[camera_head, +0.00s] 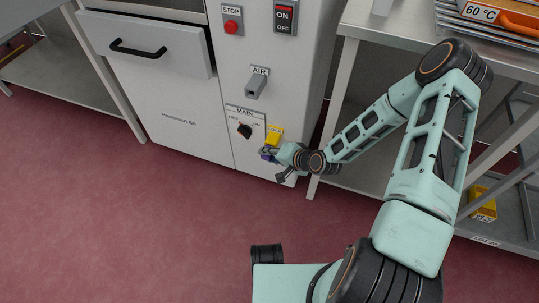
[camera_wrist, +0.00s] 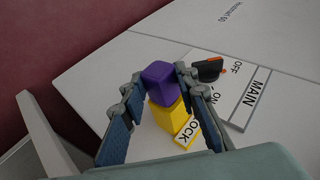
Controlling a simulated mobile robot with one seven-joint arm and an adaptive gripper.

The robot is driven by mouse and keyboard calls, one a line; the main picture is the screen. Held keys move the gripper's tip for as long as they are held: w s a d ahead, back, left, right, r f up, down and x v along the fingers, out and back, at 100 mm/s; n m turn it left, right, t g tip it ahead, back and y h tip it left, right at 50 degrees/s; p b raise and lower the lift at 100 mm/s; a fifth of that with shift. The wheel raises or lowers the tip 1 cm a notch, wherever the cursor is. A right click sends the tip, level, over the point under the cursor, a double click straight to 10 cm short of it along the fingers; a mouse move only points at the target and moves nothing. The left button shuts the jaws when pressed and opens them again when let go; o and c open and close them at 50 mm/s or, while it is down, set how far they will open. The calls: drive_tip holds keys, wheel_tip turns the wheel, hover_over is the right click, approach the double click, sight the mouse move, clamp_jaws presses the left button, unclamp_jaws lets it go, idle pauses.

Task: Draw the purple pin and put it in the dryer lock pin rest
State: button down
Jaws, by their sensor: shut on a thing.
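The purple pin (camera_wrist: 160,76) has a block-shaped head and stands out from a yellow lock block (camera_wrist: 168,117) on the machine's front. In the wrist view my gripper (camera_wrist: 160,75) has its fingertips against both sides of the purple head. In the head view the yellow lock block (camera_head: 274,135) sits right of the MAIN switch, with the purple pin (camera_head: 266,154) partly hidden by my gripper (camera_head: 271,160). The pin appears still at the lock. I cannot make out for certain which thing is the dryer lock pin rest.
The black MAIN rotary switch (camera_head: 245,130) is close beside the lock. A grey AIR lever (camera_head: 257,87) is above it. At right stands a metal shelf with a labelled yellow box (camera_head: 482,205) low down. Red floor (camera_head: 130,220) is open at front left.

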drive_tip(key=shift+s+a, duration=0.2)
drive_tip(key=shift+s, duration=0.35)
idle(0.4)
drive_tip(key=c, duration=2.2)
unclamp_jaws()
clamp_jaws()
drive_tip(key=shift+s, duration=0.1)
drive_tip(key=s+a, duration=0.2)
drive_tip(key=s, duration=0.4)
drive_tip(key=shift+s+a, duration=0.15)
drive_tip(key=shift+a, duration=0.05)
drive_tip(key=shift+d, duration=0.1)
